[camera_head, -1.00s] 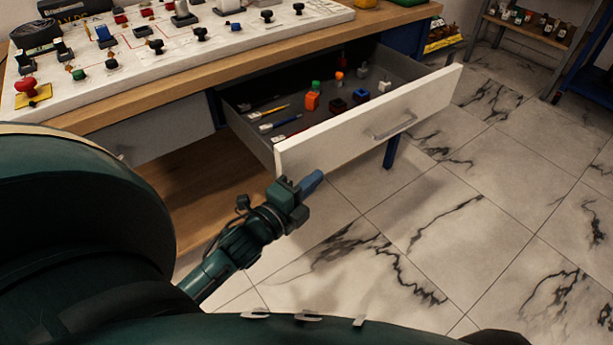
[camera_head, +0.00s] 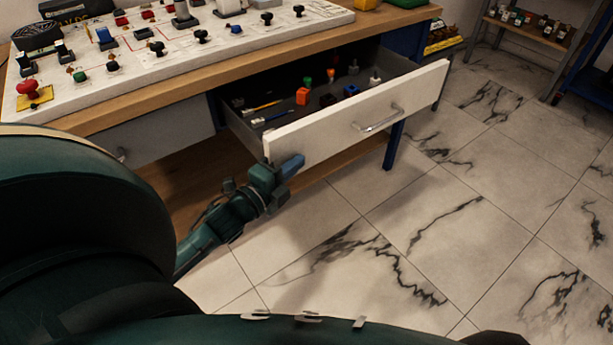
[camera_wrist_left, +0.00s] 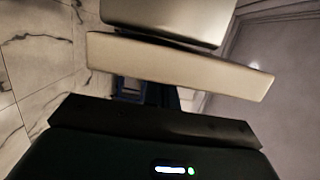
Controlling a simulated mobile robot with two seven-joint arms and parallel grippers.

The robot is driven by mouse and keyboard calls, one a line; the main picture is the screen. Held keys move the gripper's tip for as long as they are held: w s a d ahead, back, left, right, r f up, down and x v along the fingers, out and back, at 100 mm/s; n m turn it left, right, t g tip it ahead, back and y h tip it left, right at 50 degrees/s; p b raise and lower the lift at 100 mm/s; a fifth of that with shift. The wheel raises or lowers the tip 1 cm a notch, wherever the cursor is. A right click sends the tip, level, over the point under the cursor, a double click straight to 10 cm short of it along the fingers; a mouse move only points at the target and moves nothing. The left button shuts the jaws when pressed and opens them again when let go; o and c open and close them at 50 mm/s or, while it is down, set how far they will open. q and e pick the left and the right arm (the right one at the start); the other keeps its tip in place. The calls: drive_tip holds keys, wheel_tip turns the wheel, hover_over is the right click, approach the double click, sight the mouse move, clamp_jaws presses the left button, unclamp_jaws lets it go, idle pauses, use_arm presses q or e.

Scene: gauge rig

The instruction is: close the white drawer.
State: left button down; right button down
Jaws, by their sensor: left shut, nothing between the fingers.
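The white drawer (camera_head: 340,128) stands partly open under the wooden workbench, its front panel pulled out from the bench and its grey inside showing. A metal handle (camera_head: 379,119) sits on the front panel. My left gripper (camera_head: 291,166) is shut and empty, with its blue fingertips at the lower left part of the drawer front; they look to touch it. In the left wrist view, a pale panel edge (camera_wrist_left: 180,66) crosses in front of the gripper; the fingers are hard to make out there. My right gripper is not in view.
Small items such as an orange block (camera_head: 302,96) lie in the drawer. A panel with knobs and switches (camera_head: 180,45) rests on the workbench (camera_head: 235,58). A second, shut drawer (camera_head: 150,138) is at the left. Shelves (camera_head: 525,35) stand at the back right. The marble floor in front is clear.

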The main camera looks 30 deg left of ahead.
sight(249, 136)
use_arm(q)
drive_tip(key=w+a, duration=0.1)
drive_tip(key=a, duration=0.3)
drive_tip(key=w+a+b, duration=0.1)
drive_tip(key=w+a, duration=0.1)
drive_tip(key=a, duration=0.2)
drive_tip(key=w+a, duration=0.1)
drive_tip(key=a, duration=0.4)
drive_tip(key=shift+w, duration=0.35)
drive_tip(key=shift+w+a, duration=0.2)
drive_tip(key=shift+a, duration=0.45)
